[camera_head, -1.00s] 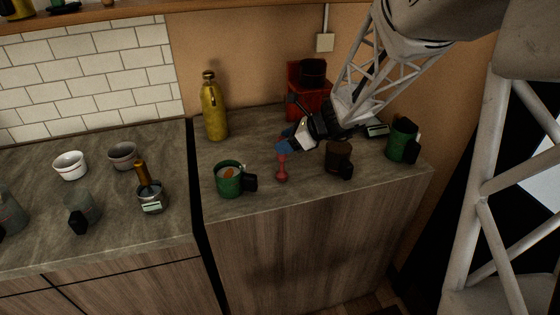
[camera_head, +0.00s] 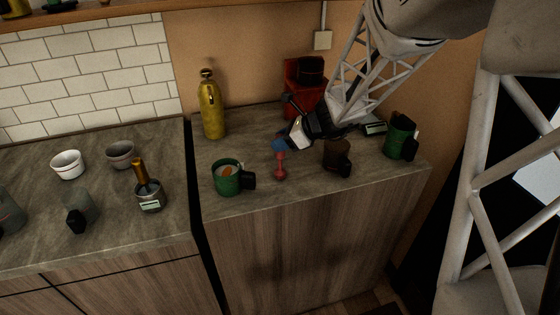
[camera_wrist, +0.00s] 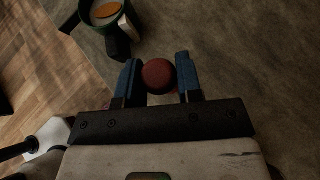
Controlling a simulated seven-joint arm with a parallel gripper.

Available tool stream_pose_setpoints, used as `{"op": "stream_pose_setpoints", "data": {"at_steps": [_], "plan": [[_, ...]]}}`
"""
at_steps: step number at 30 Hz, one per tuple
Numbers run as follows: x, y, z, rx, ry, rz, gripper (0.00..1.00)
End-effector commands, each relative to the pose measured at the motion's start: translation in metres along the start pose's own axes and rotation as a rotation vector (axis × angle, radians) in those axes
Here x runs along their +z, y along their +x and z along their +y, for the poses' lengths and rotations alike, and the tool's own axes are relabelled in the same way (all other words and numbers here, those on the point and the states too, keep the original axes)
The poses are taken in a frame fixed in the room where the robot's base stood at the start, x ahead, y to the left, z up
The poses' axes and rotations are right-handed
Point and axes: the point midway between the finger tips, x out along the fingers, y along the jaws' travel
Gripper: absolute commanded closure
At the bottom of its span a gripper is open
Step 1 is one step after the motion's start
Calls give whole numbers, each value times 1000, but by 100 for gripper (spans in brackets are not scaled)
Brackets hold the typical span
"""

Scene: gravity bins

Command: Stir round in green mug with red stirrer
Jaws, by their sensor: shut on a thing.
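The red stirrer (camera_head: 280,168) stands upright at the middle of the right counter, its wider lower end at or just above the surface; I cannot tell if it touches. My gripper (camera_head: 279,145) is shut on its top, and in the wrist view the round red end (camera_wrist: 158,76) sits between the blue fingers. A green mug (camera_head: 228,180) stands to the left of the stirrer, its black handle toward it, with something orange inside. This mug also shows at the top left of the wrist view (camera_wrist: 92,30). Another green mug (camera_head: 401,140) stands at the far right.
A dark brown mug (camera_head: 335,156) stands just right of the stirrer. A yellow bottle (camera_head: 211,108) and a red coffee machine (camera_head: 303,88) stand at the back. The counter's front edge is close.

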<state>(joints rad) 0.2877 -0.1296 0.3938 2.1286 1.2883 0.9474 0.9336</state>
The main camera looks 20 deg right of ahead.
Motion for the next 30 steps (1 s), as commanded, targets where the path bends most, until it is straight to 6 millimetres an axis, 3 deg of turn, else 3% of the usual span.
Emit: {"op": "stream_pose_setpoints", "data": {"at_steps": [30], "plan": [[18, -13, 0, 0, 0, 0, 97]]}}
